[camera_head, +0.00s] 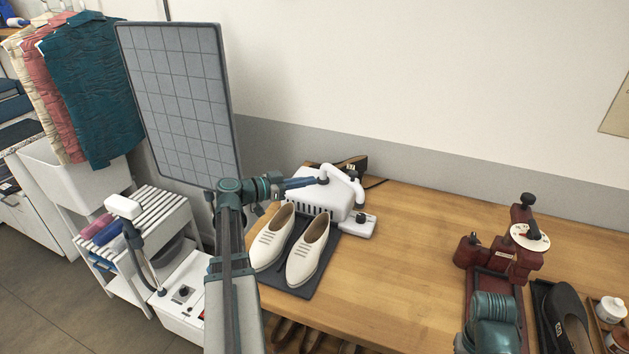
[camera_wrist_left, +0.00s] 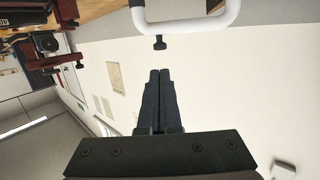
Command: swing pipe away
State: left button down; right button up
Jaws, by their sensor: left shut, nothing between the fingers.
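A white bent pipe (camera_head: 349,176) rises at the right side of a white boxy machine (camera_head: 308,192) on the wooden table and arches over its top. In the left wrist view the pipe (camera_wrist_left: 190,27) crosses the top of the picture, with a small dark knob (camera_wrist_left: 160,42) hanging from it. My left gripper (camera_head: 314,182) reaches in from the left above the machine, close to the pipe's free end. Its fingers (camera_wrist_left: 158,76) are shut and empty, with a small gap to the knob in the wrist view. My right gripper is not visible.
Cream shoes (camera_head: 307,250) stand on a dark mat in front of the machine. A grey gridded panel (camera_head: 180,100) rises at left, near a slatted stand (camera_head: 150,225). A dark red device (camera_head: 500,255) stands at right. The middle of the table (camera_head: 400,260) is clear.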

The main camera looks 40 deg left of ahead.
aim_at(354, 173)
pick_arm(q)
jog(key=b+x, duration=0.1)
jog(key=x, duration=1)
jog(key=shift+w+d+f+b, duration=0.15)
jog(key=shift+w+f+b, duration=0.05)
jog(key=shift+w+b, duration=0.1)
jog(key=shift+d, duration=0.1)
jog(key=shift+w+d+n+y, duration=0.35)
jog(key=shift+n+y, duration=0.05)
jog(key=shift+y, duration=0.2)
jog(key=w+n+y, duration=0.1)
jog(key=w+d+n+t+y, duration=0.1)
jog(key=w+y, duration=0.1)
jog(key=shift+w+d+n, duration=0.15)
jog(key=shift+d+n, duration=0.05)
jog(key=shift+n, duration=0.1)
jog(key=shift+w+d+n+t+y, duration=0.15)
jog(key=shift+w+n+y, duration=0.3)
jog(key=shift+w+y, duration=0.4)
jog(key=shift+w+n+t+y, duration=0.15)
jog(key=shift+w+n+y, duration=0.4)
jog(key=shift+w, duration=0.4)
jog(key=shift+r, duration=0.1)
